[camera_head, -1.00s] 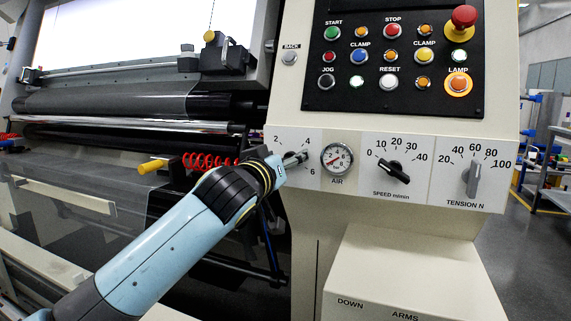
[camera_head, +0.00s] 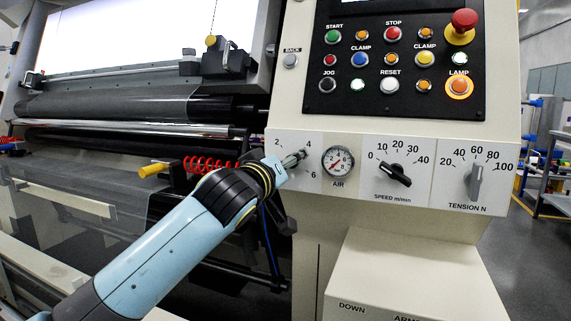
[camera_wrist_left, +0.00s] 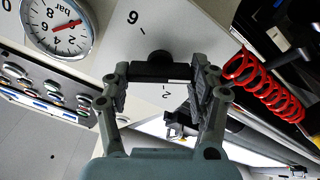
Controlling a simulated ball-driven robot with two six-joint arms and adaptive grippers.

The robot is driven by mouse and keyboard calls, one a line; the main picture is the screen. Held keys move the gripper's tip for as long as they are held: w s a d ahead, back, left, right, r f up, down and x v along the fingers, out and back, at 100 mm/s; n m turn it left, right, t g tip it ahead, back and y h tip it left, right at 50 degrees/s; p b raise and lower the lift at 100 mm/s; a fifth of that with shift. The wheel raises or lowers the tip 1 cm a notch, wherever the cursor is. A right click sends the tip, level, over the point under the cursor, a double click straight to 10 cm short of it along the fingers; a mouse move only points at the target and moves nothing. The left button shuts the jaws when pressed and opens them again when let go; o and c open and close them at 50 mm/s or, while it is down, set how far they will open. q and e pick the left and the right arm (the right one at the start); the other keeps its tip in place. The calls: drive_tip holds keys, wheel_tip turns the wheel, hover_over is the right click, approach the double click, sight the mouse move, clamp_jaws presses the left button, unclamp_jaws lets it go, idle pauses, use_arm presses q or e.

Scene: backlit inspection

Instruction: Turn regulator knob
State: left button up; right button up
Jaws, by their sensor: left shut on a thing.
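The regulator knob is a black knob (camera_wrist_left: 157,66) on a white plate (camera_wrist_left: 135,48) marked 2, 4 and 6. In the wrist view it sits between the two fingers of my left gripper (camera_wrist_left: 162,85), which is shut on it. In the head view my left gripper (camera_head: 296,159) reaches in from the left and covers most of the knob. The round AIR gauge (camera_head: 337,161) is just right of the plate; its red needle also shows in the wrist view (camera_wrist_left: 68,25). My right gripper is not in view.
A black selector (camera_head: 394,173) for speed and a grey tension knob (camera_head: 475,182) are further right on the strip. The button panel (camera_head: 347,98) is above. A red coiled hose (camera_wrist_left: 265,85) and a yellow-tipped handle (camera_head: 153,171) lie left of the plate.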

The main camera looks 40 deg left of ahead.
use_arm(q)
drive_tip(key=o, duration=0.9)
drive_tip(key=shift+f, duration=0.2)
drive_tip(key=shift+o, duration=1.4)
drive_tip(key=shift+r, duration=0.1)
drive_tip(key=shift+s, duration=0.1)
drive_tip(key=v, duration=1.1)
drive_tip(key=shift+s+d, duration=0.2)
drive_tip(key=shift+s, duration=0.2)
